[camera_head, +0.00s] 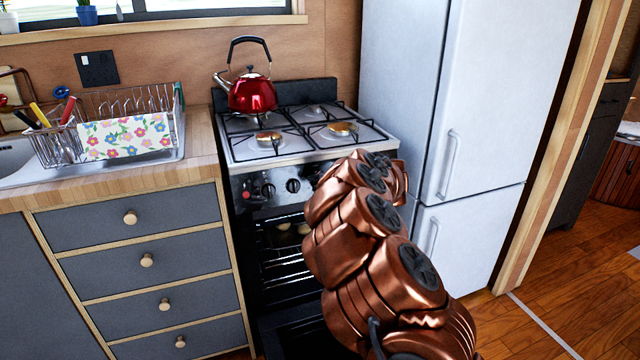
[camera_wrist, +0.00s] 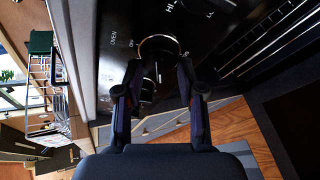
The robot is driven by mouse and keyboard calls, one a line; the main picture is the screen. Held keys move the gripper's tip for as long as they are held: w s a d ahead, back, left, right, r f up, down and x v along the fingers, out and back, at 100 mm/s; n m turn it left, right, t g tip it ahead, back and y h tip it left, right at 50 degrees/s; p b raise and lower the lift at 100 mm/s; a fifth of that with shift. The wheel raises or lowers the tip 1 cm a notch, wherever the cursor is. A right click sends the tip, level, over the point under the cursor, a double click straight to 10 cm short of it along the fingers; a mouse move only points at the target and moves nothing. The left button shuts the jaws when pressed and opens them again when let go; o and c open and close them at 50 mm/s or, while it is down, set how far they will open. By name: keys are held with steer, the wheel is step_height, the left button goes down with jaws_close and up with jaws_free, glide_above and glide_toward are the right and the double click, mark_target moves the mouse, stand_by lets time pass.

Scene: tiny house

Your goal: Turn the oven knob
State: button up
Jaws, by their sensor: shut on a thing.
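The stove (camera_head: 300,140) stands between the wooden counter and the fridge, with a row of control knobs on its black front panel. Two dark knobs (camera_head: 292,185) show left of my arm in the head view. In the wrist view, my gripper (camera_wrist: 158,70) is at the panel, its two fingers shut on a dark oven knob (camera_wrist: 150,88) with a bright ring behind it. The word OVEN (camera_wrist: 114,40) is printed on the panel close by. In the head view my copper arm hides my gripper and the right part of the panel.
A red kettle (camera_head: 252,95) stands on the back left burner. The oven below the panel looks open, with racks (camera_head: 285,260) showing inside. The fridge (camera_head: 460,100) is close on the right. Drawers (camera_head: 145,220) and a dish rack (camera_head: 110,125) are on the left.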

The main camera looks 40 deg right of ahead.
steer(key=shift+f+n, duration=0.15)
steer(key=shift+n, duration=0.35)
steer(key=o, duration=1.1)
steer(key=shift+s, duration=0.1)
steer(key=v, duration=1.2)
steer(key=shift+a+r, duration=0.1)
steer(key=shift+r, duration=0.2)
steer(key=shift+w+r, duration=0.1)
steer(key=shift+w, duration=0.15)
